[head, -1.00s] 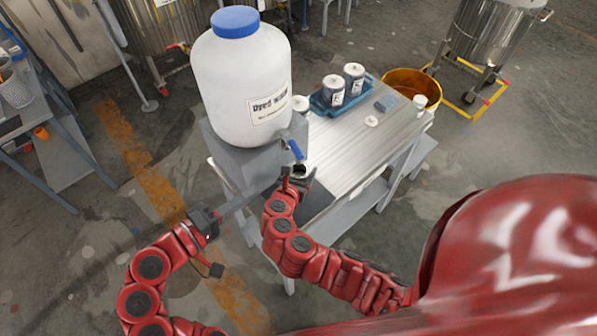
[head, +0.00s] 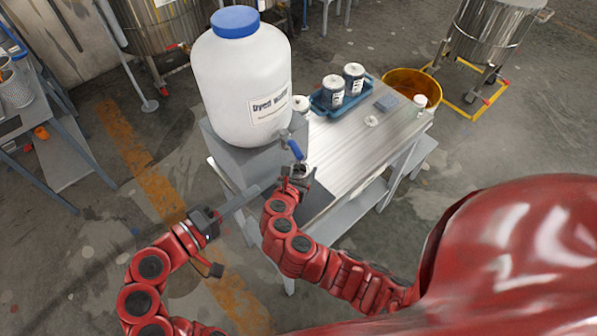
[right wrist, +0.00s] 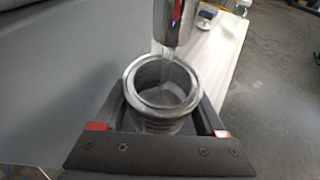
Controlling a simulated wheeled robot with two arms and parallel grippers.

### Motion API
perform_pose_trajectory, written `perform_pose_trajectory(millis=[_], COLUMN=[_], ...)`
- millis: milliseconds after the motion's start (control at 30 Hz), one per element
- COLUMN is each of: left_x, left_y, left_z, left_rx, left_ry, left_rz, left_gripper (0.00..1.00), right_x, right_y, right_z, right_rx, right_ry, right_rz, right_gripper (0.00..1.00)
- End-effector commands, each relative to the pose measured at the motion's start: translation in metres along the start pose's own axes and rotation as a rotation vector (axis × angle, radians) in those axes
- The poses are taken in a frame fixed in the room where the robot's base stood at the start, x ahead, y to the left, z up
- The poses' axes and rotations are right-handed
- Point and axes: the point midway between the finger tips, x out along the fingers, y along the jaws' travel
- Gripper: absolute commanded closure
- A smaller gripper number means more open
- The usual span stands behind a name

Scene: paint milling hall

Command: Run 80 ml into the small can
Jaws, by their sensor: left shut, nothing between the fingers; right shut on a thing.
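The white drum (head: 240,85) with a blue lid stands on a grey block (head: 235,150) at the table's left end. Its tap has a blue lever (head: 295,149) slanting down toward the right. My right gripper (head: 293,187) is shut on the small metal can (right wrist: 150,122), held upright under the tap. In the right wrist view the metal spout (right wrist: 175,22) is over the can's open mouth, and a thin clear stream appears to run into it. The liquid level is hard to read. My left gripper (head: 238,201) is shut and empty, left of the can.
The metal table (head: 345,150) holds a blue tray (head: 322,106) with two labelled cans, a blue-grey block (head: 386,103) and a small white disc (head: 371,121). A yellow-orange tub (head: 412,82) stands behind the table. A steel vessel (head: 492,30) is at the far right.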

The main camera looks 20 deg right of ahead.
Motion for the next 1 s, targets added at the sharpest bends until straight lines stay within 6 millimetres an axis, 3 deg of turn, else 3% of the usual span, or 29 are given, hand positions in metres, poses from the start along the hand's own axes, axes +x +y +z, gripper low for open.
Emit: perform_pose_trajectory(millis=[900, 1000], left_x=[0.0, 0.0], left_y=[0.0, 0.0], left_z=[0.0, 0.0], left_rx=[0.0, 0.0], left_ry=[0.0, 0.0], left_rz=[0.0, 0.0], left_gripper=[1.0, 1.0], right_x=[-0.0002, -0.0087], right_y=[0.0001, 0.0018], right_z=[0.0002, -0.0032], right_rx=[0.0, -0.001], right_ry=[-0.001, -0.001], right_rz=[0.0, 0.005], right_gripper=[0.82, 0.82])
